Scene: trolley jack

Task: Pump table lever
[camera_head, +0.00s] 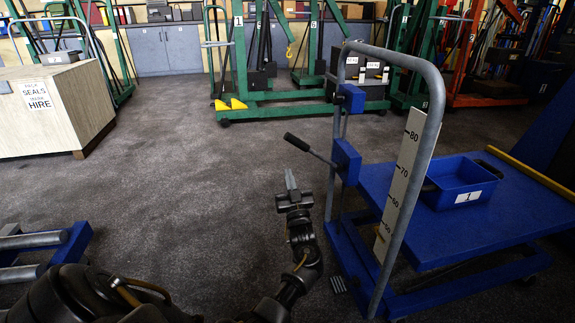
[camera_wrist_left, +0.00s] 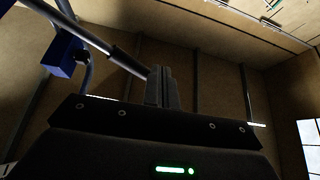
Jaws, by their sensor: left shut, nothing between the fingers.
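The blue lift table (camera_head: 500,225) stands at the right, with a grey tubular push handle (camera_head: 437,110). Its lever (camera_head: 297,142) has a black grip and a thin rod that runs from a blue box (camera_head: 345,160) out to the left. My left gripper (camera_head: 291,180) points up, below the lever's grip, with its fingers shut and empty. In the left wrist view the lever's black grip (camera_wrist_left: 128,63) slants down from the upper left to beside the shut fingers (camera_wrist_left: 162,75). I cannot tell whether they touch. My right gripper is not in view.
A blue bin (camera_head: 462,183) labelled 1 sits on the table top. A white height scale (camera_head: 402,175) is by the handle. A wooden crate (camera_head: 50,110) stands at the left and green hoists (camera_head: 260,95) at the back. The floor (camera_head: 190,170) between is clear.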

